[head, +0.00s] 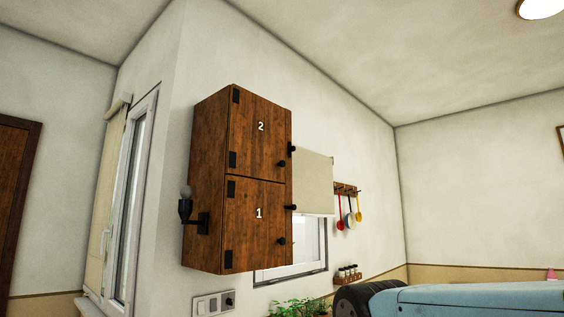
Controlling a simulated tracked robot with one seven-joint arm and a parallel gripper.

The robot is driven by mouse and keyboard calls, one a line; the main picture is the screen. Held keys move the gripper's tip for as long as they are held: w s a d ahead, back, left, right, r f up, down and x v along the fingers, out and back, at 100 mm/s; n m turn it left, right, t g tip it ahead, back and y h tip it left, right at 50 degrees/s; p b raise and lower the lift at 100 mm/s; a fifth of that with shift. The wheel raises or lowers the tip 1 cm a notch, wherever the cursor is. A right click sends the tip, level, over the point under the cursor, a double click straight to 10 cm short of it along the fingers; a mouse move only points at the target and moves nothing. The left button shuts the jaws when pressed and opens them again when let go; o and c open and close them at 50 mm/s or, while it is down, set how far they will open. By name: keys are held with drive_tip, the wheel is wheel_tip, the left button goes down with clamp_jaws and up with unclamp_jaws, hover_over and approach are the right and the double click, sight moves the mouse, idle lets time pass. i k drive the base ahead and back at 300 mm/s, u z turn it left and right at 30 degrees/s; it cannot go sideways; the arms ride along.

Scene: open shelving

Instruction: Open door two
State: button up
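A dark brown wooden wall cabinet (209,150) hangs on the white wall left of centre. Door two (258,135) is its upper door, marked with a white 2, and it looks shut. Its dark hinges are on the left edge and its round black knob (281,163) is at the lower right. Door one (255,225), marked 1, is below it and also looks shut, with its own black knob (282,241). A light blue part with a black ribbed end at the lower right looks like my arm. My gripper's fingers do not show.
A wall lamp (187,205) sits on the cabinet's left side. A window with a beige blind (313,182) is behind it at right. Utensils (349,212) hang further right, above small jars (348,273). Green plants (298,308) stand below. The space before the doors looks clear.

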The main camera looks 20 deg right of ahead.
sight(256, 145)
drive_tip(key=z, duration=0.4)
drive_tip(key=i, duration=1.15)
drive_tip(key=u, duration=0.2)
